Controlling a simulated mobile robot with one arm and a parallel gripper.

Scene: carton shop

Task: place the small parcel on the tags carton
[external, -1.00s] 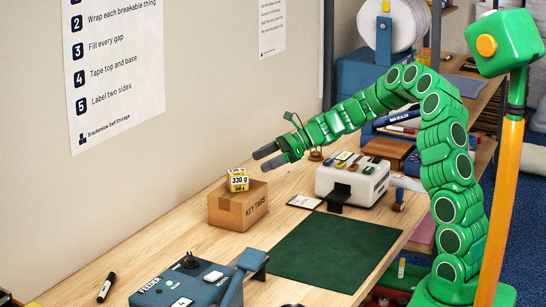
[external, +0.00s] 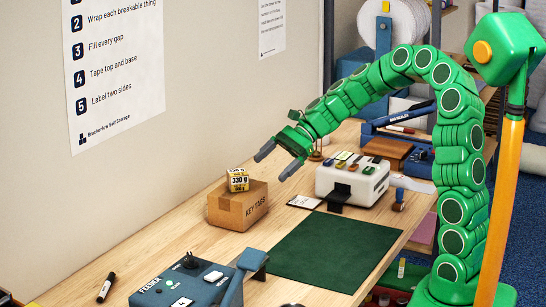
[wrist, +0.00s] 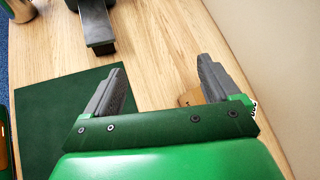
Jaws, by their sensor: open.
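The small parcel (external: 238,180), yellow, black and white and marked 330 g, rests on top of the brown tags carton (external: 226,212), near its back left part. The carton stands on the bench with its lettering on the right face. My gripper (external: 275,163) is open and empty, pointing down and left, up and to the right of the parcel in the external view. In the wrist view my gripper (wrist: 158,78) has its two fingers wide apart. A piece of the carton (wrist: 187,98) shows beside the right finger; the rest is hidden behind my gripper.
A white machine (external: 352,184) with coloured buttons stands right of the carton. A dark green mat (external: 325,250) lies in front. A blue feeder unit (external: 185,283) is at the front left, with a black marker (external: 106,287) beside it. The wall rises behind the carton.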

